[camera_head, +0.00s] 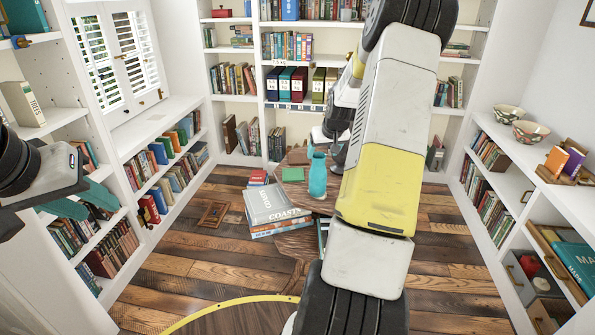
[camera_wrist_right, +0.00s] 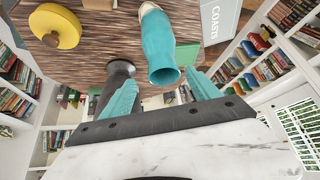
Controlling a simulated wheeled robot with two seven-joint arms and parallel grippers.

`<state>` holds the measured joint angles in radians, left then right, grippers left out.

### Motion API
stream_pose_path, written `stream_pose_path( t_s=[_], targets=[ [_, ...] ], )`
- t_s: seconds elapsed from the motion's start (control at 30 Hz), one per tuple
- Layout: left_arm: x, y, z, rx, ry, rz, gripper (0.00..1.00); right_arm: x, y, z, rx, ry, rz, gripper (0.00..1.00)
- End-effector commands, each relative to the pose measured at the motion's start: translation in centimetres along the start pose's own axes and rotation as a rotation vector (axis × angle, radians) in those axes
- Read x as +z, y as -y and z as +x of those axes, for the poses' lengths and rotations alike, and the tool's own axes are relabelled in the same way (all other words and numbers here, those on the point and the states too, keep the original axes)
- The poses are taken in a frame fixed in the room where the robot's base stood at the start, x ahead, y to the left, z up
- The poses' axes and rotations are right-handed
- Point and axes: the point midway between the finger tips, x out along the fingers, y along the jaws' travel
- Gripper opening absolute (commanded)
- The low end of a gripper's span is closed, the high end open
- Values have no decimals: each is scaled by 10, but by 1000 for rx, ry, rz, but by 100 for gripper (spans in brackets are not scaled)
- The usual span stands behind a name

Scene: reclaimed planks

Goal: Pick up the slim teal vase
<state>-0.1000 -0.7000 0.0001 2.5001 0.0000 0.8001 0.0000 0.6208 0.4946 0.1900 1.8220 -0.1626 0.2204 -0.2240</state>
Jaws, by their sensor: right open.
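The slim teal vase (camera_head: 317,178) stands upright on a wooden table, beside a stack of large books. In the right wrist view the vase (camera_wrist_right: 172,45) lies in line with the gap between my right fingertips, its open mouth towards me. My right gripper (camera_wrist_right: 163,88) is open and holds nothing; the vase mouth is close to the fingertips, and contact is not clear. In the head view my right arm hides most of that gripper. My left gripper (camera_head: 84,190) is at the far left, away from the vase, its teal fingers apart and empty.
A dark slender object (camera_wrist_right: 118,72) stands close to the vase by one right finger. A round yellow object (camera_wrist_right: 55,26) is on the table. The book stack (camera_head: 275,210) and a green book (camera_head: 293,174) are near the vase. Bookshelves line the walls.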

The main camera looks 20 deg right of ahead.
Motion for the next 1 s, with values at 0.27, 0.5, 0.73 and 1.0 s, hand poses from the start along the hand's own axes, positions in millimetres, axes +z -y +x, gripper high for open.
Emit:
stream_pose_path(
  t_s=[0.27,0.5,0.73,1.0],
  targets=[
    [0,0,0,0,0,0,36,1,3,34,-2,3,0,71],
    [0,0,0,0,0,0,36,0,7,67,-1,3,0,71],
    [0,0,0,0,0,0,36,-1,6,74,0,1,1,71],
    [0,0,0,0,0,0,36,-1,6,74,-1,2,1,37]
  ],
)
